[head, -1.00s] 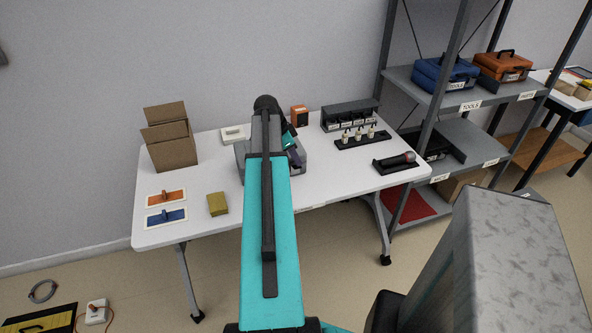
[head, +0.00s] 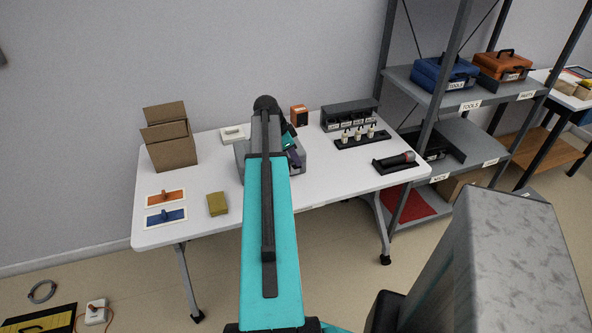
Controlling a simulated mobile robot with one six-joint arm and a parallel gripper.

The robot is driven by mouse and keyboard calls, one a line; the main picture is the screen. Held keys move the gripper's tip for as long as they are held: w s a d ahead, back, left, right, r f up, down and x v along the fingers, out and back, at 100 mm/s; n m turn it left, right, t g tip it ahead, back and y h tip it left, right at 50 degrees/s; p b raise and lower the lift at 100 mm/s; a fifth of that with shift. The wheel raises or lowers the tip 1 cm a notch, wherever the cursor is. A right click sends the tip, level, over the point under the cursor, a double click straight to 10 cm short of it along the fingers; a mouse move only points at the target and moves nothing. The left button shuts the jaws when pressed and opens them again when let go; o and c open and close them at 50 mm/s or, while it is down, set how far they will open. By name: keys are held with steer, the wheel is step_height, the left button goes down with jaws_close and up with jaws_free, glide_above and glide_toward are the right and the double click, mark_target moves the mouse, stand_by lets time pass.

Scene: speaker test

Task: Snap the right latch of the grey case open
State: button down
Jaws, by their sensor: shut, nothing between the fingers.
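The grey case (head: 302,161) sits on the white table, mostly hidden behind my teal arm. Only its left and right edges show. Neither its latches nor their state can be made out. My gripper (head: 295,160) shows as a small dark purplish shape, at the right part of the case as seen from here. It is shut with nothing in it. Its fingertips are small and partly covered by my arm, so I cannot tell whether they touch the case.
A shelf unit (head: 455,135) stands right.

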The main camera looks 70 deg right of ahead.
steer(key=shift+f+b, duration=0.6)
steer(key=shift+f, duration=0.45)
stand_by(0.4)
steer(key=shift+r, duration=0.15)
stand_by(0.4)
step_height(320, 180, up, 7)
steer(key=s+a+p, duration=0.1)
steer(key=p, duration=0.2)
steer(key=shift+s+a+p, duration=0.15)
steer(key=shift+a+p, duration=0.1)
steer(key=shift+p, duration=0.1)
stand_by(0.5)
stand_by(0.5)
